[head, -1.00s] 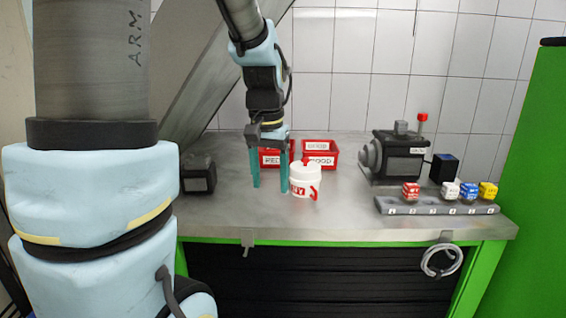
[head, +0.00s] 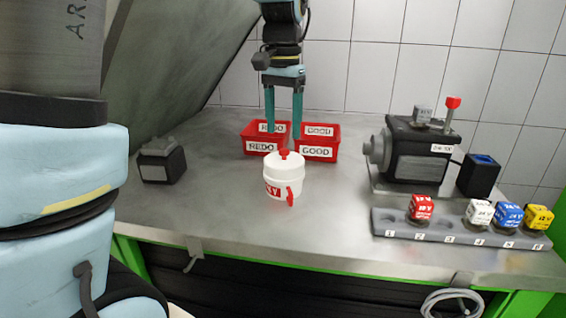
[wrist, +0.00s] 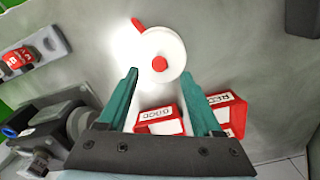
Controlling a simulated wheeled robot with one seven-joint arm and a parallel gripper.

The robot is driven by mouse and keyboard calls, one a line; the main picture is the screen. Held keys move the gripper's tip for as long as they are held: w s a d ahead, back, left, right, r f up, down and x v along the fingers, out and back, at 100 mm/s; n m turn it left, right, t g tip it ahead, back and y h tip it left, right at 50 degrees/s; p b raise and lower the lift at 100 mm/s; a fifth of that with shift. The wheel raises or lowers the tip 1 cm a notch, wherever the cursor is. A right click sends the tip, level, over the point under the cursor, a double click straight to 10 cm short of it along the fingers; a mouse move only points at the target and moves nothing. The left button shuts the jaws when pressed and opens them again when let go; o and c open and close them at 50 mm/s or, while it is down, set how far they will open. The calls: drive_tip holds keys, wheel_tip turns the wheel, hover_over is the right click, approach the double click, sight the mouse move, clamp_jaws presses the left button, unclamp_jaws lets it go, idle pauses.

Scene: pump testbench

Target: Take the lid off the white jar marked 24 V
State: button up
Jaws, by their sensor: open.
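The white jar (head: 283,186) stands upright on the grey bench, with a red label only partly readable, ending in V. Its white lid (head: 270,163) is on and carries a red knob (head: 284,153). A red handle or tab (head: 290,197) is on its side. My gripper (head: 283,134) is open and empty, fingers pointing down, above or behind the jar; the depth is hard to tell. In the wrist view the jar top (wrist: 172,45) and knob (wrist: 159,63) lie just beyond the gap between my open fingertips (wrist: 158,74), apart from them.
Two red bins marked REDO (head: 258,147) and GOOD (head: 315,154) stand close behind the jar. At right are a pump unit (head: 418,165) and a grey numbered rack (head: 450,230) with several coloured blocks. A dark box (head: 161,163) is at left. The bench in front is clear.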

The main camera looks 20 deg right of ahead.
sight(284, 150)
drive_tip(key=shift+d+f+p, duration=0.15)
drive_tip(key=shift+f+p, duration=0.5)
drive_tip(key=shift+f, duration=2.2)
clamp_jaws()
